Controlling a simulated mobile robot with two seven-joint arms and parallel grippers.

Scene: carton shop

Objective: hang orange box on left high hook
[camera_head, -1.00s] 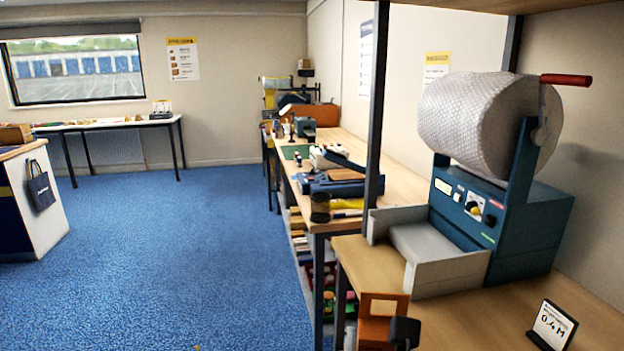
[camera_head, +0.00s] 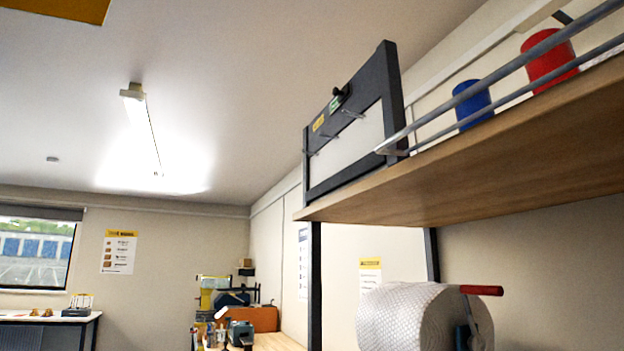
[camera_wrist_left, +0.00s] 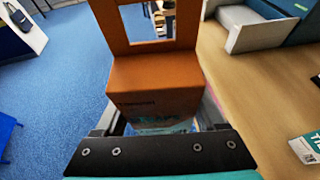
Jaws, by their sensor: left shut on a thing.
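The orange box (camera_wrist_left: 155,85) fills the upper middle of the left wrist view, with a header panel and a square window cut through it. My left gripper (camera_wrist_left: 165,122) is shut on its lower part. The box and this gripper are out of the head view. A dark hook frame (camera_head: 393,95) stands on the high wooden shelf in the head view. Thin prongs show on it, one at upper middle (camera_head: 352,113) and one lower left (camera_head: 313,153); which is the left high hook is hard to tell. My right gripper is not in view.
The high shelf (camera_head: 480,165) has a grey rail (camera_head: 480,72), a blue cylinder (camera_head: 472,104) and a red cylinder (camera_head: 549,58). A bubble-wrap roll (camera_head: 405,315) sits below it. The wrist view shows open blue floor (camera_wrist_left: 60,95) left and a wooden bench (camera_wrist_left: 250,100) right.

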